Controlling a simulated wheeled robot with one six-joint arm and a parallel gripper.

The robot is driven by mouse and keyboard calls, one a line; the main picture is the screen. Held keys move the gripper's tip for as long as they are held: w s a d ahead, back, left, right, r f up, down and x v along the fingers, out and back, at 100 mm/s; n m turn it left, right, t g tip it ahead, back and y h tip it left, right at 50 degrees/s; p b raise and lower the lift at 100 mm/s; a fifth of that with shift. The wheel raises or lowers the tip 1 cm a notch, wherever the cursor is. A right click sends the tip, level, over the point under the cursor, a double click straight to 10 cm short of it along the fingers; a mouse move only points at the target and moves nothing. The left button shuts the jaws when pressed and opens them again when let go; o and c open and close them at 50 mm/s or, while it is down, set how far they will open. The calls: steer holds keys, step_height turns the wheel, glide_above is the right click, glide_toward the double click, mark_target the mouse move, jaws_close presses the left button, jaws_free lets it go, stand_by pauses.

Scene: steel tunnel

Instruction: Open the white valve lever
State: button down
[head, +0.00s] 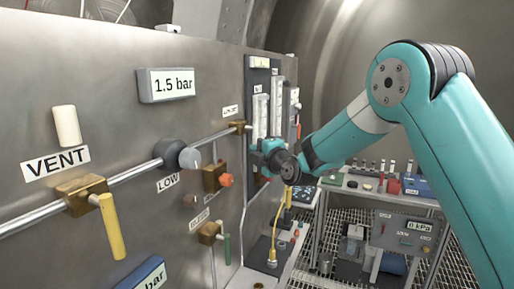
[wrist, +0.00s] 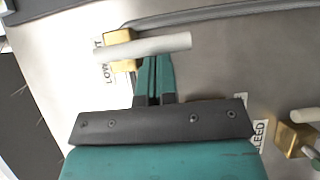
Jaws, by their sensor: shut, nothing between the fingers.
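The white valve lever (wrist: 162,46) shows in the wrist view as a pale bar, lying nearly level across the picture. Its left end sits on a brass valve body (wrist: 119,50) beside a label that reads LOW. My gripper (wrist: 155,60) is shut and empty, with its green fingers pointing at the middle of the lever. The fingertips reach the lever's lower edge in the picture; I cannot tell whether they touch it. In the head view my gripper (head: 259,156) is close to the steel panel, and I cannot make out the white lever there.
The panel (head: 120,60) carries a VENT valve with a yellow lever (head: 111,226), a grey LOW knob (head: 178,154) and a valve with a green handle (head: 227,248). A pipe (head: 135,172) runs along it. A bench (head: 345,188) with small items stands beyond my arm.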

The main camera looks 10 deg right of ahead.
steer(key=shift+f+b, duration=0.1)
steer(key=shift+b, duration=0.25)
steer(key=shift+w+d+b, duration=0.1)
steer(key=shift+b, duration=0.85)
